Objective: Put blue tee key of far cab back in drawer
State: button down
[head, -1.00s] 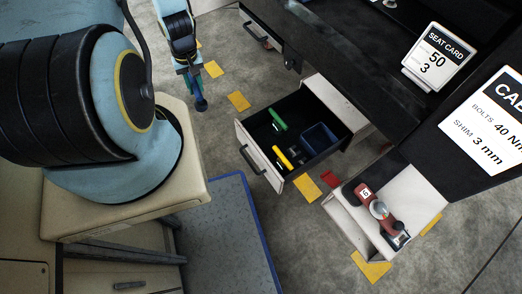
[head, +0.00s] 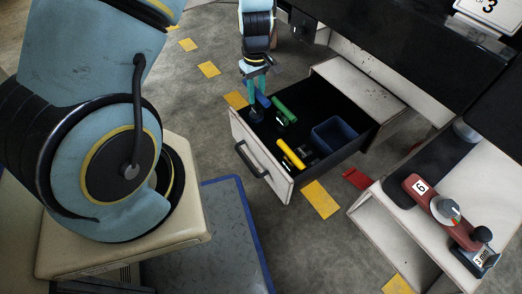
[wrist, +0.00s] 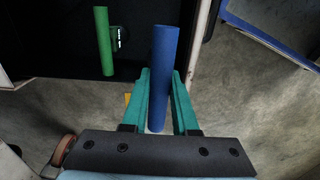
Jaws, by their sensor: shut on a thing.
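My gripper (head: 257,100) has teal fingers and is shut on the blue tee key (head: 262,99). It is at the left, far end of the open drawer (head: 292,192) in the head view. In the wrist view the blue tee key's handle (wrist: 164,75) stands between the teal fingers (wrist: 160,100), with floor visible around it. The key's lower end is hidden. A green tee key (head: 285,110) and a yellow tee key (head: 291,154) are in the drawer. The green one also shows in the wrist view (wrist: 103,42). I cannot tell whether the blue key is over the drawer floor or its edge.
A blue bin (head: 334,134) is in the right part of the drawer. A red tool (head: 440,212) marked 6 lies on the white cabinet at the right. A black work surface overhangs at the upper right. Yellow floor marks (head: 320,199) surround the drawer.

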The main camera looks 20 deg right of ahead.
aim_at(261, 115)
jog(key=shift+s+d+f+b, duration=0.2)
jog(key=shift+d+f+b, duration=0.15)
jog(key=shift+f, duration=0.3)
jog(key=shift+s+d+f+b, duration=0.15)
jog(key=shift+d+f+b, duration=0.1)
jog(key=shift+f+b, duration=0.3)
notch_tip(261, 115, down, 10)
jog(key=b, duration=0.3)
jog(key=shift+r+b, duration=0.15)
jog(key=shift+b, duration=0.2)
jog(key=c, duration=0.7)
grip_release()
